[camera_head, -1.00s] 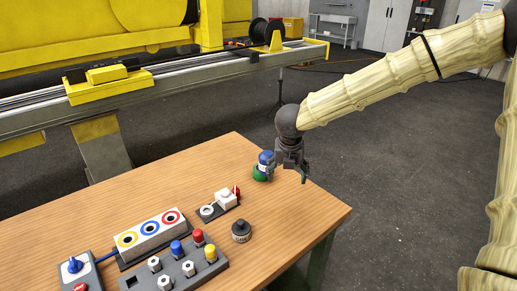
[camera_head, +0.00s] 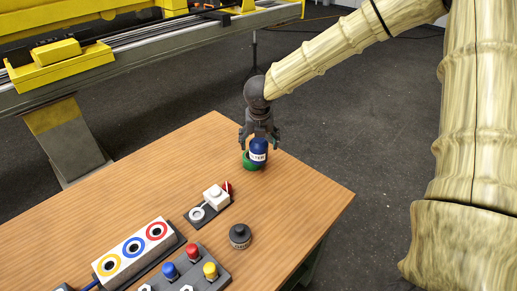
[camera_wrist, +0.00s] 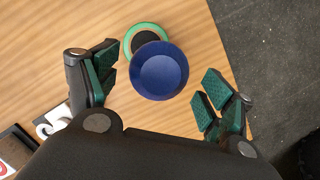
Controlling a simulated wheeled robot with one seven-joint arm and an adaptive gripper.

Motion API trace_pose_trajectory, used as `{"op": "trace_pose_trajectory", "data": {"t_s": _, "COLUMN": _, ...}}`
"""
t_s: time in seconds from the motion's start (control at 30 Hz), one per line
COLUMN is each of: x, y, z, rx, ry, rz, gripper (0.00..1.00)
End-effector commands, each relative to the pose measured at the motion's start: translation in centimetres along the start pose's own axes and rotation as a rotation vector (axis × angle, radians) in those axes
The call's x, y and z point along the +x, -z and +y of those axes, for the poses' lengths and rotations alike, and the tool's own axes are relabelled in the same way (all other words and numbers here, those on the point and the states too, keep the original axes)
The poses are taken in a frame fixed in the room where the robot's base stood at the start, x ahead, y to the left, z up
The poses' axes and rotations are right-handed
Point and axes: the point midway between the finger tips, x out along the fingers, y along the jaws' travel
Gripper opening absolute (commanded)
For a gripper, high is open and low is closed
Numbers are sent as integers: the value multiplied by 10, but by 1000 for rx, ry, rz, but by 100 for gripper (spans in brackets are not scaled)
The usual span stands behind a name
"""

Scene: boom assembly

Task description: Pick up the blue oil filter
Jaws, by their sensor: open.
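The blue oil filter (camera_head: 258,149) is a blue cylinder with a white label, standing upright near the far edge of the wooden table. My gripper (camera_head: 260,134) is above it, pointing down. In the wrist view the round blue top of the filter (camera_wrist: 159,70) lies between the open fingers of my gripper (camera_wrist: 152,88), with a gap on both sides. The fingers have green pads. A green ring-shaped thing with a dark centre (camera_wrist: 146,40) is close beside the filter and partly hidden by it. In the head view it (camera_head: 250,162) shows at the filter's lower left.
A small dark round container (camera_head: 240,236) stands near the table's right edge. A dark plate with a white block and ring (camera_head: 210,203), a box with coloured rings (camera_head: 133,250) and a button panel (camera_head: 188,272) are nearer. The table (camera_head: 290,195) is clear right of the filter.

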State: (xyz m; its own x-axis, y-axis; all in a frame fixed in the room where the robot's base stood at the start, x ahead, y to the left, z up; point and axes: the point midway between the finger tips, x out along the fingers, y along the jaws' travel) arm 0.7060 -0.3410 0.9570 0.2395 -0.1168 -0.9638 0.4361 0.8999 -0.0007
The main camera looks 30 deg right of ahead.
Motion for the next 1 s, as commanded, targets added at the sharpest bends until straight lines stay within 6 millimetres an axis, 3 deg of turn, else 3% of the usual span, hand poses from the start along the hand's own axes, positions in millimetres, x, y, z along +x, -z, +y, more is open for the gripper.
{"op": "trace_pose_trajectory", "data": {"t_s": 0.37, "x": 19, "y": -1, "z": 1, "rx": -2, "ry": 0, "rz": 1, "gripper": 82}}
{"op": "trace_pose_trajectory", "data": {"t_s": 0.73, "x": 56, "y": -3, "z": 2, "rx": -1, "ry": 0, "rz": 1, "gripper": 82}}
{"op": "trace_pose_trajectory", "data": {"t_s": 1.0, "x": 63, "y": -3, "z": 2, "rx": -1, "ry": -1, "rz": 0, "gripper": 82}}
